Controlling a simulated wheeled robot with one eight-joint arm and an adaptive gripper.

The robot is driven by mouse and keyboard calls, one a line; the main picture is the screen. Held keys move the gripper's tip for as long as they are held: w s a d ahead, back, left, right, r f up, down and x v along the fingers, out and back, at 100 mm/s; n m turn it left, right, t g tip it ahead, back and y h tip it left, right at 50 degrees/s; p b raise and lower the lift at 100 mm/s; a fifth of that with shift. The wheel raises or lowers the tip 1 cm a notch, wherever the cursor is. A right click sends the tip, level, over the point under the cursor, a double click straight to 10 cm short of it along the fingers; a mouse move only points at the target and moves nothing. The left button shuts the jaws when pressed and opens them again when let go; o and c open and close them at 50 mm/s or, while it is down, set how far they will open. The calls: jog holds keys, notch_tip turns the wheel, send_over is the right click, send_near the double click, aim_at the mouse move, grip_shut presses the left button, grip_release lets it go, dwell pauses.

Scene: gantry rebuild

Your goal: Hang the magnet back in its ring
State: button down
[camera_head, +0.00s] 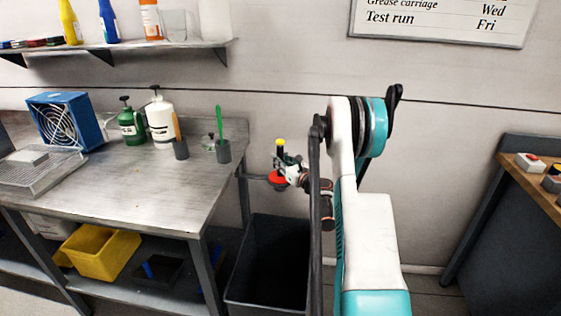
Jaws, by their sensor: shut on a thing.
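My gripper (287,172) is past the right end of the workbench, at the far end of my arm, and shows small. It is shut on what seems to be the magnet (280,146), an upright dark piece with a yellow top. A red round part (277,180) shows just below the fingers; I cannot tell whether it belongs to the magnet or is the ring. A thin grey bracket (254,176) sticks out from the bench's right edge towards this red part. Whether they touch is too small to tell.
The metal workbench (130,190) carries a blue fan (60,122), a green sprayer (131,126), a white sprayer (161,120) and small grey cups (223,152). An open dark bin (262,270) stands below my gripper. Another bench (535,175) is at the right.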

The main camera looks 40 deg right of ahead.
jog(key=shift+f, duration=0.1)
jog(key=c, duration=1.3)
grip_release()
jog(key=shift+s, duration=0.1)
jog(key=s, duration=0.7)
jog(key=shift+s+a, duration=0.1)
jog(key=shift+a, duration=0.3)
